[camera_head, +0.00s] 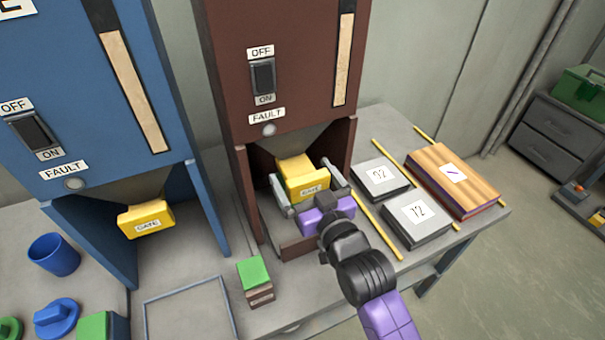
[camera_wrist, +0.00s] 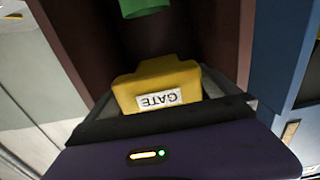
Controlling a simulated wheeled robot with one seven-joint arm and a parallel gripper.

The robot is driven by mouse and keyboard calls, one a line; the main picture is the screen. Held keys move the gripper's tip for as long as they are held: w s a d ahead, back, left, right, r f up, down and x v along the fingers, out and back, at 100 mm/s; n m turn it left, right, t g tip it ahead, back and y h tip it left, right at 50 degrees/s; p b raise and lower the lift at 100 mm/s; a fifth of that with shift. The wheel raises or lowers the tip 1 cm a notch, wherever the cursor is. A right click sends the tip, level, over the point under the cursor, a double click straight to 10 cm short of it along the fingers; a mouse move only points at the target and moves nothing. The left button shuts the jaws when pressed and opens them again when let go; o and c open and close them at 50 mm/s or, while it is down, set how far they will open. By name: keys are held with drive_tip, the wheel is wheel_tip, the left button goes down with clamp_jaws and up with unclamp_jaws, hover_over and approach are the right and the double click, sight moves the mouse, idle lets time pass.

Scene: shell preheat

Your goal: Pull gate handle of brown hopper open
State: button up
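The brown hopper (camera_head: 225,60) stands on the table. Its yellow gate handle (camera_head: 305,188), labelled GATE, sits under the chute between the hopper's side walls. My gripper (camera_head: 300,172) is in front of the hopper, its fingers wide apart on either side of the handle. In the wrist view the handle (camera_wrist: 158,84) lies ahead between the fingers, with its label upside down. I see a gap beside the handle on each side, so the fingers do not look closed on it. The handle's rear joins the chute out of sight.
A blue hopper (camera_head: 85,70) with its own yellow gate (camera_head: 147,219) stands at left. A green-topped block (camera_head: 254,272) is near the brown hopper's front. A blue cup (camera_head: 53,255) stands at left.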

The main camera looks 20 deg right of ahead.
sight(311, 190)
drive_tip(key=s+b, duration=0.1)
drive_tip(key=s, duration=0.5)
drive_tip(key=shift+s, duration=0.8)
drive_tip(key=shift+r, duration=0.15)
drive_tip(key=s+f+g, duration=0.1)
drive_tip(key=s+f, duration=0.1)
drive_tip(key=s, duration=1.4)
drive_tip(key=s+f+g, duration=0.2)
drive_tip(key=s, duration=1.4)
drive_tip(key=shift+s+f, duration=0.3)
